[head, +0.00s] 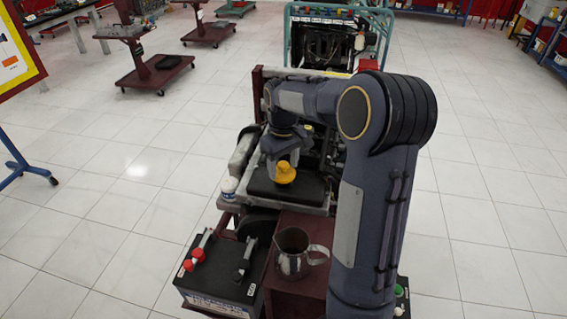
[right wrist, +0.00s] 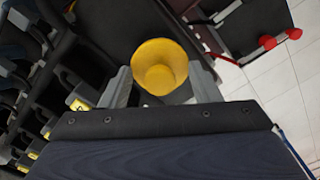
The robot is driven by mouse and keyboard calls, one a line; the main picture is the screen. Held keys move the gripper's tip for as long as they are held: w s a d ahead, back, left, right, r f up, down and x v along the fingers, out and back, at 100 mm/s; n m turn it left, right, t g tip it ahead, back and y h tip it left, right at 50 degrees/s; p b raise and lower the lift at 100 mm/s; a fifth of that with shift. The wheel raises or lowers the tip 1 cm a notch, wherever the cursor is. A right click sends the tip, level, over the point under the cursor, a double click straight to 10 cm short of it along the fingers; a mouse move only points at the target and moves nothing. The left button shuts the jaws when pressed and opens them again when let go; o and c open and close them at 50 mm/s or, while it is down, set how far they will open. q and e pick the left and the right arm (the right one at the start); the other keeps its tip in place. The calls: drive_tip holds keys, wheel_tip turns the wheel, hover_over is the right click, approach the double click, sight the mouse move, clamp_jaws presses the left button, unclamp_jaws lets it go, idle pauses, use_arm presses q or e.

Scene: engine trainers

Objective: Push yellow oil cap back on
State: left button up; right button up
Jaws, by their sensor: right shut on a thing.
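The yellow oil cap (head: 284,173) is in my right gripper (head: 284,163), above the black engine cover (head: 262,185) in the head view. In the right wrist view the cap (right wrist: 160,66) sits between the two grey fingers of my right gripper (right wrist: 160,88), which are shut on it. I cannot tell whether the cap touches the engine. The filler opening is not visible. My left gripper is not in view.
A black battery (head: 222,268) and a metal jug (head: 297,255) stand in front of the engine. A white-capped bottle (head: 229,188) is at its left. Another engine trainer (head: 335,45) stands behind. Tiled floor is free on both sides.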

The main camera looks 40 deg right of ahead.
idle(0.6)
idle(0.3)
drive_tip(key=o, duration=1)
drive_tip(key=shift+o, duration=0.7)
drive_tip(key=o, duration=0.3)
drive_tip(key=shift+r, duration=0.1)
drive_tip(key=shift+r+p, duration=3.25)
drive_tip(key=shift+r, duration=0.2)
